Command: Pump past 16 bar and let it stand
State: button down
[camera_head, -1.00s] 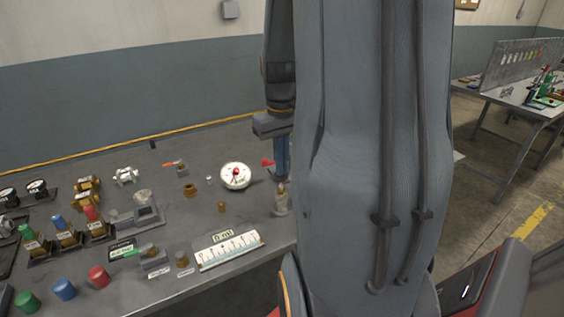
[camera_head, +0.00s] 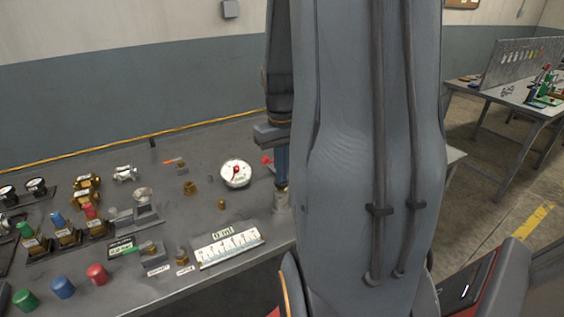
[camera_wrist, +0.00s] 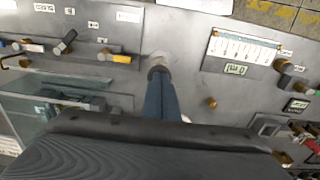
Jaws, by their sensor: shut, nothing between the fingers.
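A round white gauge (camera_head: 236,181) with a red needle or mark lies on the grey bench, left of my gripper. Its numbers are too small to read. A small red part (camera_head: 267,160) shows beside the fingers.
A white scale plate (camera_head: 228,246) lies in front of the gauge. Small brass fittings (camera_head: 190,188), coloured knobs (camera_head: 97,274) and valve blocks crowd the bench's left side. A wall rises behind. Another table (camera_head: 510,97) stands far right. My arm hides the bench's right part.

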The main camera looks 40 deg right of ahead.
jog(key=shift+s+f, duration=0.1)
jog(key=shift+f, duration=0.05)
notch_tip(320, 180, up, 4)
jog(key=p, duration=0.4)
jog(key=shift+r, duration=0.25)
notch_tip(320, 180, up, 10)
jog(key=b, duration=0.2)
jog(key=shift+f, duration=0.1)
dwell(0.3)
jog(key=r+m+b, duration=0.1)
jog(key=m, duration=0.5)
jog(key=r+m+b, duration=0.1)
jog(key=m, duration=0.5)
jog(key=r+m+b, duration=0.1)
jog(key=m, duration=0.5)
jog(key=shift+w+d+r+b, duration=0.15)
jog(key=shift+w+d+b, duration=0.1)
jog(key=shift+d+b, duration=0.15)
notch_tip(320, 180, down, 14)
jog(key=p, duration=0.2)
jog(key=shift+a+p, duration=0.15)
jog(key=shift+p, duration=0.2)
